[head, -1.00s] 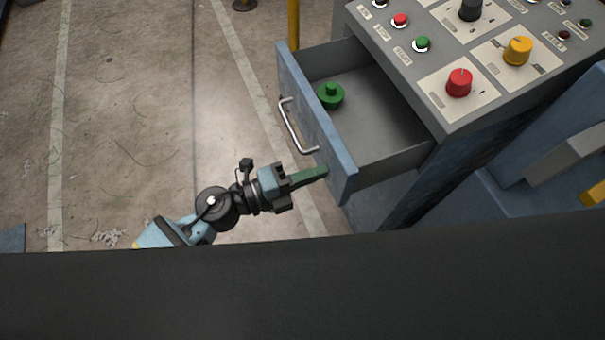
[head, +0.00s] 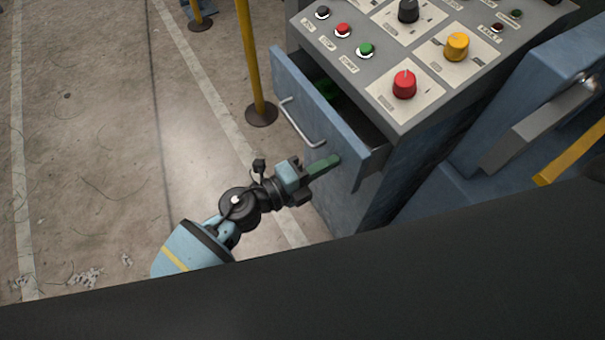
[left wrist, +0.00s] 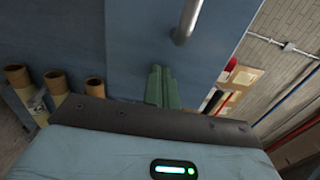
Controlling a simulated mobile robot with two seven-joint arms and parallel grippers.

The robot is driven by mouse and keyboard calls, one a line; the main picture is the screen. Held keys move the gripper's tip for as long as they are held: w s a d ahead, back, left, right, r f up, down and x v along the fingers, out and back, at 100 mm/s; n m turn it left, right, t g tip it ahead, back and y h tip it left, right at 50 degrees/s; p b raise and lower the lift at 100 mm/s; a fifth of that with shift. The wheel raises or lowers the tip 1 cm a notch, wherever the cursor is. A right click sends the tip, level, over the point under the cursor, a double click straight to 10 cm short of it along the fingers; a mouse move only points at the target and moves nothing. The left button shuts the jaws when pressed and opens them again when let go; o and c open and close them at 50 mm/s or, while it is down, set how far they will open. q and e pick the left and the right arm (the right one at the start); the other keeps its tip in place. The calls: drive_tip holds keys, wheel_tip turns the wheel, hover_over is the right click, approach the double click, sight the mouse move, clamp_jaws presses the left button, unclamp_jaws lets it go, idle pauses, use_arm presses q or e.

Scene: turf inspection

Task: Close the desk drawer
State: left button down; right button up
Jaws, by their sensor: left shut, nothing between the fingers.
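The desk drawer (head: 318,112) is a blue-fronted grey drawer under a sloped control panel. It stands partly open, with a narrow gap showing behind its front. A silver bar handle (head: 301,124) is on its front; the handle also shows at the top of the left wrist view (left wrist: 188,22). My left gripper (head: 336,160) is shut and empty, its green fingertips at the lower right part of the drawer front, seemingly touching it. In the left wrist view the closed fingers (left wrist: 161,84) point at the blue front. A green object (head: 326,88) inside the drawer is mostly hidden. My right gripper is not in view.
The control panel (head: 378,93) above the drawer carries red, yellow and black knobs and several buttons. A yellow post (head: 250,60) stands on a round base left of the drawer. A blue structure with a yellow bar (head: 572,153) is at right.

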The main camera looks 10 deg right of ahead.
use_arm(q)
drive_tip(key=b+x, duration=0.1)
drive_tip(key=x, duration=0.6)
drive_tip(key=shift+d+f, duration=0.1)
drive_tip(key=shift+f, duration=0.05)
drive_tip(key=shift+w+d, duration=0.1)
drive_tip(key=shift+d, duration=0.2)
drive_tip(key=shift+d+r, duration=0.1)
drive_tip(key=shift+r, duration=0.1)
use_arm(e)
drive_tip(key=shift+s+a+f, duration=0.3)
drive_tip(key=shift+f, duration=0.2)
use_arm(q)
drive_tip(key=shift+r, duration=0.1)
